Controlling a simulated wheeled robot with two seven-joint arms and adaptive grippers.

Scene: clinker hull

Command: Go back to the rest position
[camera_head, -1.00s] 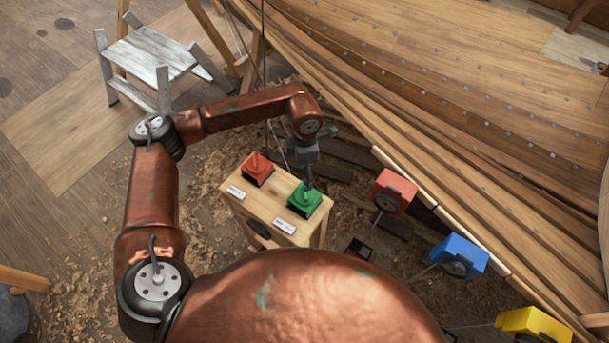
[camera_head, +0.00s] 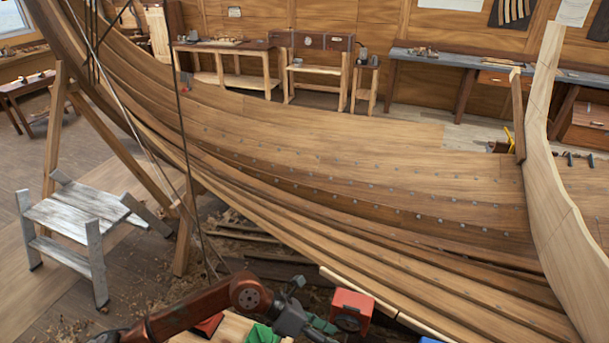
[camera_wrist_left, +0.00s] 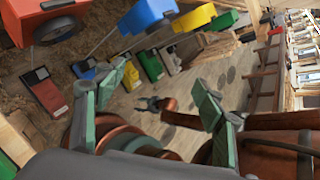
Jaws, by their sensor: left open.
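My left gripper (camera_head: 312,325) is at the bottom of the head view, partly cut off by the frame edge. In the left wrist view its two greenish fingers (camera_wrist_left: 158,95) stand wide apart with nothing between them. It is near the red block on the small wooden stand (camera_head: 232,330) and the green block (camera_head: 262,335). The gripper lies to the right of the green block. A dark gripper on a copper arm, seemingly my right one (camera_wrist_left: 152,103), is small in the left wrist view; its jaws are too small to judge.
A red box (camera_head: 350,308) is close to the right of my left gripper. The wooden hull (camera_head: 330,150) slopes behind it. A grey step stool (camera_head: 80,215) stands left. The left wrist view also shows a blue box (camera_wrist_left: 147,14) and a yellow box (camera_wrist_left: 195,17).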

